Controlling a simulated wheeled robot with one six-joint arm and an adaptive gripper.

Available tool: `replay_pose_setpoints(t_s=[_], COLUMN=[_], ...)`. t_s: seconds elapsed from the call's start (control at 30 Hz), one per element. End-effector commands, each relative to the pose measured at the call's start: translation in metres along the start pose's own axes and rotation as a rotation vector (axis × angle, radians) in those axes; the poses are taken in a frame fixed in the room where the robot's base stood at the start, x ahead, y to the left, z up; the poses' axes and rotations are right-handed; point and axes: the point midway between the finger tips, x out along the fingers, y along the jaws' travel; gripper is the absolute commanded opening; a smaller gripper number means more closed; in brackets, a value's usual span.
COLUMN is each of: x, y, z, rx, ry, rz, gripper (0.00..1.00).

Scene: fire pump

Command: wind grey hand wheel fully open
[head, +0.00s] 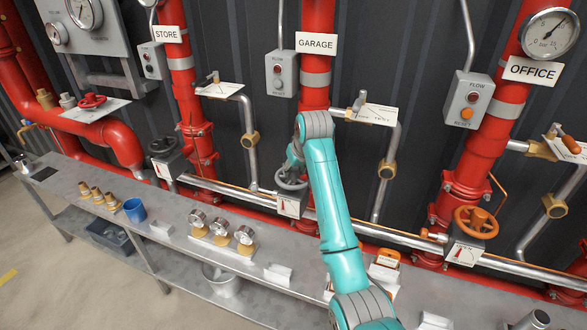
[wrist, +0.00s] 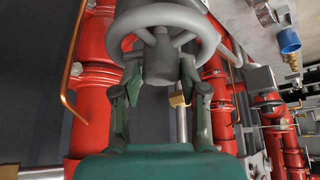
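The grey hand wheel (head: 291,178) sits on the pipe at the GARAGE riser, partly hidden by my arm in the head view. It fills the top of the wrist view (wrist: 122,28), with its rim, spokes and thick hub seen close up. My gripper (wrist: 161,68) is at the wheel, its two fingers spread apart on either side of the hub. I cannot tell whether the fingers touch the hub or spokes. In the head view the fingertips are too small to make out. A white indicator plate (head: 289,205) with a red mark is below the wheel.
Pipes and valve levers flank the GARAGE riser (head: 315,80). The bench (head: 130,235) below holds gauges (head: 220,228), brass fittings and a blue cup (head: 135,209).

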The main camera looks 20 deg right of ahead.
Motion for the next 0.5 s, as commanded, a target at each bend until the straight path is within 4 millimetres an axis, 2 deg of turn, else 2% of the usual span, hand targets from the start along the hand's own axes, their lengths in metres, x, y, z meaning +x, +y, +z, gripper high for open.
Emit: replay_pose_setpoints(t_s=[0.03, 0.1, 0.5], x=[0.0005, 0.0003, -0.0064], y=[-0.0002, -0.0005, -0.0012], z=[0.0004, 0.0002, -0.0044], rx=[0.001, 0.002, 0.002], ry=[-0.001, 0.0, 0.002], rz=[0.001, 0.001, 0.001], gripper=[0.6, 0.71, 0.71])
